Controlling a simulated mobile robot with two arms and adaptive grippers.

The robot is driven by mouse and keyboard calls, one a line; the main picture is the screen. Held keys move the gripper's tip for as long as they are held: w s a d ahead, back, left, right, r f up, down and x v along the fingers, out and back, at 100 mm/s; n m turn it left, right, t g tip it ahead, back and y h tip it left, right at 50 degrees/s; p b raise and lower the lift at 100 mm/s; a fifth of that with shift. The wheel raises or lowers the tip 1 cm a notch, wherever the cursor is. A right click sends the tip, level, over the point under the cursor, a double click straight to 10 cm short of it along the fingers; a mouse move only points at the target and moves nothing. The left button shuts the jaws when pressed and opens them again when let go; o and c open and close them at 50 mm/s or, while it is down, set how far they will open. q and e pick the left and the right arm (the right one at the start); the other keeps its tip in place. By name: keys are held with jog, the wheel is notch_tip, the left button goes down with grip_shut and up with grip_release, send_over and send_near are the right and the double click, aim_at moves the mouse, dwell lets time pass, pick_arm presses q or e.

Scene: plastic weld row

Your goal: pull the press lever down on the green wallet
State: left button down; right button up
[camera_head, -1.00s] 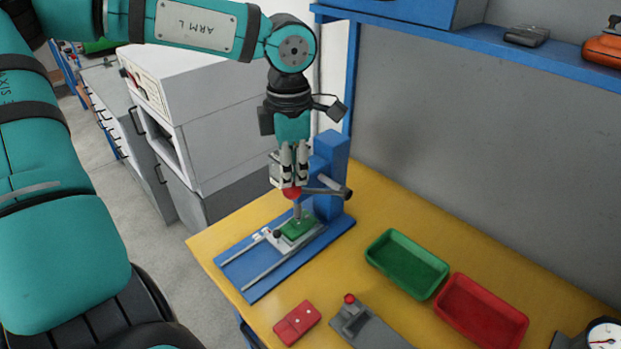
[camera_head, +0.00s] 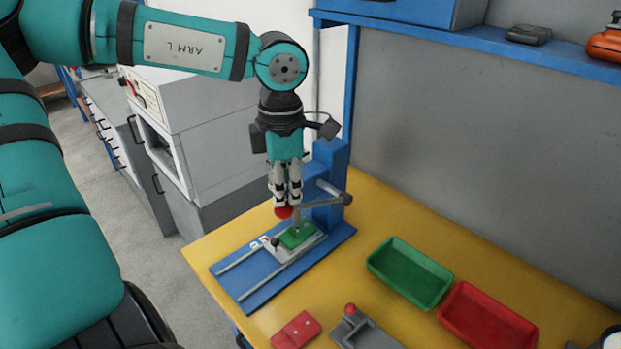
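The green wallet (camera_head: 291,239) lies flat on the light plate of the blue press's slide, under the press head. The press lever (camera_head: 326,207) runs from its pivot on the blue column to a red knob (camera_head: 284,212), and its knob end is lower than the pivot. My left gripper (camera_head: 285,204) points straight down with its fingers close together, their tips on top of the red knob. The fingers hide part of the knob. The press ram stands just over the wallet; I cannot tell whether it touches. My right gripper is not in view.
The blue press (camera_head: 326,187) stands at the yellow table's (camera_head: 375,210) left end. To its right are a green tray (camera_head: 408,273) and a red tray (camera_head: 487,318), both empty. A red wallet (camera_head: 296,331) and a grey fixture (camera_head: 362,333) lie at the front. A blue shelf (camera_head: 455,38) hangs above.

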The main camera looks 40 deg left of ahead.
aim_at(280, 208)
pick_arm(q)
jog(key=shift+f, duration=0.15)
jog(key=f+b, duration=0.1)
jog(key=s+f+b, duration=0.1)
jog(key=f+b, duration=0.1)
jog(key=shift+s+a, duration=0.1)
jog(key=shift+s, duration=0.05)
jog(key=shift+r, duration=0.1)
jog(key=shift+s+f+b, duration=0.15)
jog(key=shift+f+b, duration=0.45)
jog(key=shift+b, duration=0.15)
jog(key=shift+s+f+b, duration=0.15)
jog(key=shift+f+b, duration=0.45)
jog(key=shift+b, duration=0.1)
jog(key=shift+f, duration=0.1)
